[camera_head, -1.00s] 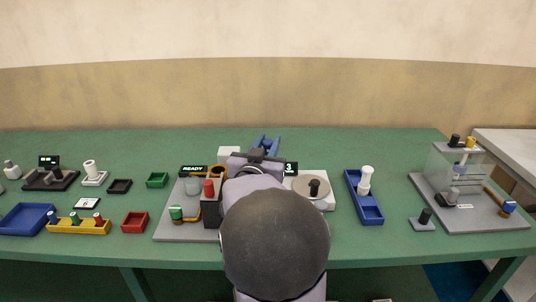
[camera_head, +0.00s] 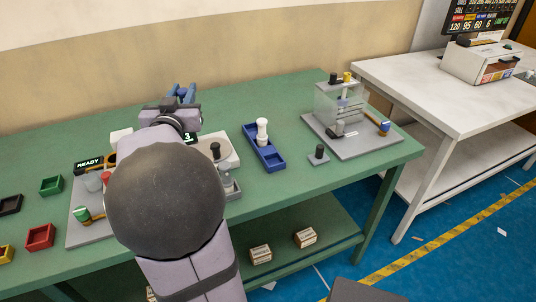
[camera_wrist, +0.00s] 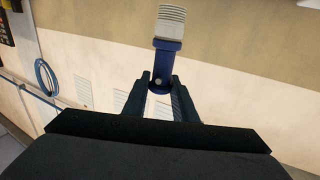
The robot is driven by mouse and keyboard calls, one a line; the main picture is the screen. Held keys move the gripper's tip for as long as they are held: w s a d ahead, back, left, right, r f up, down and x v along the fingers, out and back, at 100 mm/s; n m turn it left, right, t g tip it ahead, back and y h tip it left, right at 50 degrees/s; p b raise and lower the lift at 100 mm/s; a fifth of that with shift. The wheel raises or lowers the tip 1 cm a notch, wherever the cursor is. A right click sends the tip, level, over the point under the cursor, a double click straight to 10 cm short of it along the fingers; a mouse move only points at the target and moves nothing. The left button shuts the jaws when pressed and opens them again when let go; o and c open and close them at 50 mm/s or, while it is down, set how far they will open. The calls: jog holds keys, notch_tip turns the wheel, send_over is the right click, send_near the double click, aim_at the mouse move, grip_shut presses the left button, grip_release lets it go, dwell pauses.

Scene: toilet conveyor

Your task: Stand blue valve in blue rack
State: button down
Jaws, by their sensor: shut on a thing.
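My gripper (camera_wrist: 160,84) is shut on the blue valve (camera_wrist: 168,47), which has a dark blue body and a pale ribbed end pointing away from my fingers. In the head view my gripper (camera_head: 181,94) is raised over the back of the green table, to the left of the blue rack. The held valve cannot be made out clearly there. The blue rack (camera_head: 274,162) is a long blue tray on the table, apart from my gripper. A white cylindrical piece (camera_head: 262,132) stands upright in it.
A grey board (camera_head: 370,143) with a clear box (camera_head: 338,103) stands right of the rack. A small grey block with a black knob (camera_head: 318,155) lies between them. A white machine with a black knob (camera_head: 215,152) is left of the rack. My arm hides part of the table.

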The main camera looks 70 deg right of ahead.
jog(key=s+d+f+m+g+h+p, duration=0.1)
jog(key=s+d+g+p, duration=0.1)
jog(key=s+d+p, duration=0.3)
jog(key=s+d+f+m+g, duration=0.2)
jog(key=s+d+g, duration=0.1)
jog(key=s, duration=0.4)
jog(key=s+d+f+m+g+p, duration=0.15)
jog(key=s+f+p, duration=0.45)
jog(key=s, duration=0.7)
jog(key=shift+w+a+r+n+t, duration=0.7)
jog(key=shift+w+r+t, duration=0.35)
jog(key=shift+w+r, duration=1.05)
jog(key=shift+s+d+f, duration=0.1)
jog(key=shift+s+f, duration=0.1)
jog(key=shift+f, duration=1.25)
jog(key=shift+s+f, duration=0.15)
jog(key=shift+f, duration=1.25)
jog(key=shift+f, duration=1.85)
jog(key=shift+f, duration=0.2)
jog(key=c, duration=1.4)
grip_release()
jog(key=shift+c, duration=0.2)
